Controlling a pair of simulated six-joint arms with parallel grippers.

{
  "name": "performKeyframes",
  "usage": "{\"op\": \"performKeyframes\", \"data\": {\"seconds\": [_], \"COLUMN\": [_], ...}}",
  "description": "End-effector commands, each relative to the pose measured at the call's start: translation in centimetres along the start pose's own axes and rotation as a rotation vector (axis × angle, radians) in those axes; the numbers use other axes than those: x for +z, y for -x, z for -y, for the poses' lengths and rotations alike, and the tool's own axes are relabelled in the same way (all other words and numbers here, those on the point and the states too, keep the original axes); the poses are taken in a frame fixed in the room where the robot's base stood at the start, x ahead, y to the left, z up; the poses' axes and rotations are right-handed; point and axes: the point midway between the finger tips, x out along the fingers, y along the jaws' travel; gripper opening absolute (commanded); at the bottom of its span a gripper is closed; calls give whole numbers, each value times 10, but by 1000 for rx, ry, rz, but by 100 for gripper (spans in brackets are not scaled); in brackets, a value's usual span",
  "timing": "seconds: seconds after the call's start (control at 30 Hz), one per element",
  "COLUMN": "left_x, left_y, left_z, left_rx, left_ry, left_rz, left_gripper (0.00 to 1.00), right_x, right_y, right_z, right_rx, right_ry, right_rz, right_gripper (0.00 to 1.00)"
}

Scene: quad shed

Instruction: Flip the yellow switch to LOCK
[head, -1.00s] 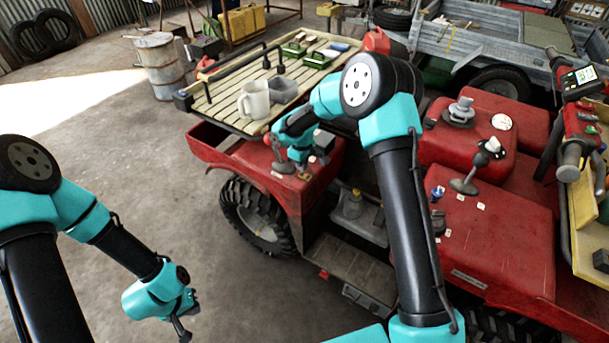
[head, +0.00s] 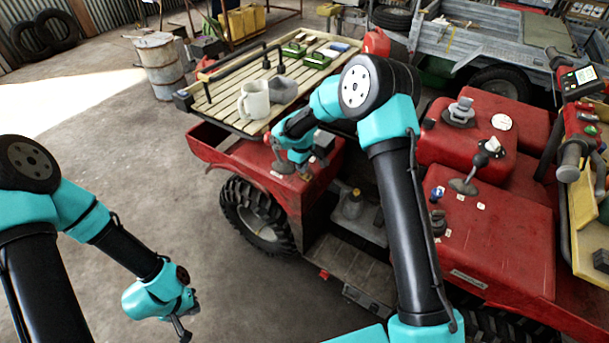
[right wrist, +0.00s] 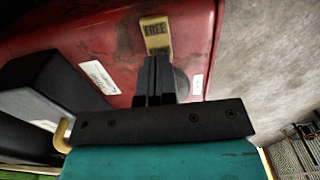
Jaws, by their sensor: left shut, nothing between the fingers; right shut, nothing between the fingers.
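The yellow switch (right wrist: 155,36) shows at the top middle of the right wrist view, on a red panel. The word FREE is readable on it. My right gripper (right wrist: 155,62) is shut, with its fingertips right at the switch's lower end; I cannot tell whether they touch it. In the head view the right gripper (head: 303,168) is low over the red rear fender (head: 240,160), and the arm largely hides the switch there. My left gripper (head: 182,332) is shut and empty, hanging over the floor at the lower left.
A dark box-like part (right wrist: 50,100) is left of the fingers in the wrist view. The slatted rack (head: 225,98) holds a mug (head: 254,100). Open concrete floor lies at left.

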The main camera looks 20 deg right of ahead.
Motion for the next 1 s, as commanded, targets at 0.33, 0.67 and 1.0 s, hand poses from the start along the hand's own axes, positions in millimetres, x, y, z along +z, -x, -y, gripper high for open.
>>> {"op": "performKeyframes", "data": {"seconds": [0.33, 0.67, 1.0], "left_x": [0, 0, 0], "left_y": [0, 0, 0], "left_z": [0, 0, 0], "left_rx": [0, 0, 0], "left_ry": [0, 0, 0], "left_rz": [0, 0, 0], "left_gripper": [0, 0, 0], "right_x": [0, 0, 0], "right_y": [-4, -8, -12], "right_z": [0, 0, 0], "right_rx": [0, 0, 0], "right_ry": [0, 0, 0], "right_rz": [1, 0, 0], "right_gripper": [0, 0, 0]}}
